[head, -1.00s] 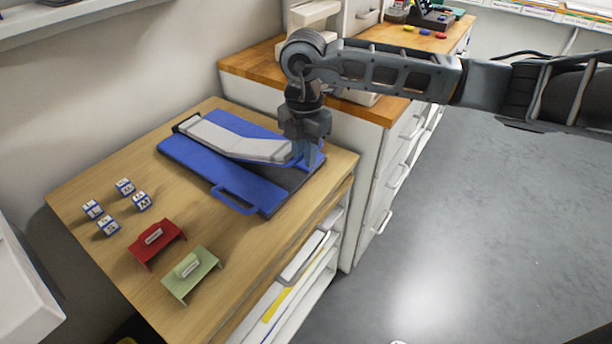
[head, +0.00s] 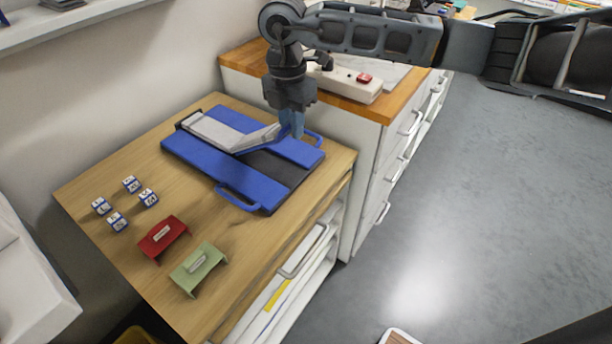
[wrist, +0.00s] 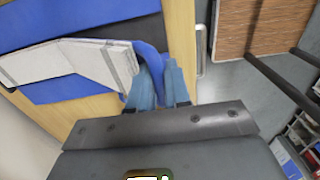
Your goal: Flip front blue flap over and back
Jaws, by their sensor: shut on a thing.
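The blue folding board (head: 195,155) lies on the wooden table. A light grey garment (head: 215,131) is spread along its middle. The front blue flap (head: 258,146) is tilted up at its outer end, with the garment's end bent up on it. A dark strip of the board shows bare below the raised flap. My gripper (head: 292,128) is above the board, shut on the flap's outer end. In the wrist view the blue flap (wrist: 149,58) runs in between the blue fingers, beside the garment (wrist: 90,65). The flap's gripped edge is partly hidden by the fingers.
A red sign holder (head: 165,238) and a green one (head: 198,268) stand at the table's front, with several small white-and-blue blocks (head: 117,221) to their left. A wood-topped cabinet (head: 345,125) with a white device (head: 345,82) stands behind and to the right.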

